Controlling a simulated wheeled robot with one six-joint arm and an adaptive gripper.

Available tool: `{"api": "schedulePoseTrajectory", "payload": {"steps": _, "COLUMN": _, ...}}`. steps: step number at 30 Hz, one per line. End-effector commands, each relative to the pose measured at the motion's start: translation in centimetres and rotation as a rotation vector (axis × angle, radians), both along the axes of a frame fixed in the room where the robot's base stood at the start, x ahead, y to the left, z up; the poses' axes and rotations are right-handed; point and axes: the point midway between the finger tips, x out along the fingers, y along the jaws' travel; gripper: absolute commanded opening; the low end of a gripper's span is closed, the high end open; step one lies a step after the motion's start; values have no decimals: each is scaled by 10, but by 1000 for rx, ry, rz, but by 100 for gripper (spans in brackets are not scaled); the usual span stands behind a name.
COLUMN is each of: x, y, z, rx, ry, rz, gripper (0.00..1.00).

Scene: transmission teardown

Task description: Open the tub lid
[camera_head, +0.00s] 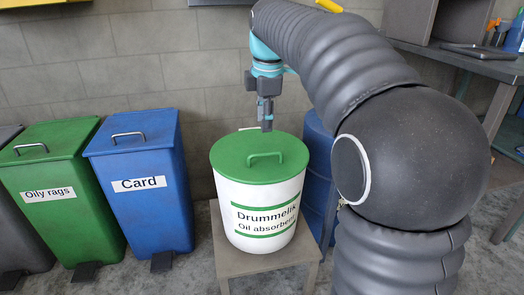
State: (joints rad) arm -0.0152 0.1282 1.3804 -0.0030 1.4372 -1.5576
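A white tub (258,213) marked "Drummelik Oil absorbent" stands upright on a small square stand. Its green lid (235,160) sits on top, with a green bar handle (265,156) standing up near the front. My gripper (267,127) points down above the back part of the lid, behind the handle and apart from it. The fingers are small and dark here, and I cannot tell whether they are open or shut. I also cannot tell how far the tips are above the lid.
A blue card bin (147,205) and a green oily rags bin (65,210) stand to the left. The stand (266,264) holds the tub. A blue drum (318,170) is behind it at right. A workbench (465,62) is at the far right.

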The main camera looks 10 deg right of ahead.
Motion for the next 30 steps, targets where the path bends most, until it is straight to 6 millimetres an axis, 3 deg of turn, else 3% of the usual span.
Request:
{"api": "schedulePoseTrajectory", "payload": {"steps": 6, "x": 7, "y": 0, "z": -44, "rx": 0, "ry": 2, "rz": -1, "gripper": 37}}
{"api": "schedulePoseTrajectory", "payload": {"steps": 15, "x": 17, "y": 0, "z": -87, "rx": 0, "ry": 0, "rz": -2, "gripper": 37}}
{"api": "schedulePoseTrajectory", "payload": {"steps": 29, "x": 19, "y": 0, "z": -97, "rx": 0, "ry": -1, "rz": -2, "gripper": 37}}
{"api": "schedulePoseTrajectory", "payload": {"steps": 30, "x": 19, "y": 0, "z": -97, "rx": 0, "ry": -1, "rz": -2, "gripper": 32}}
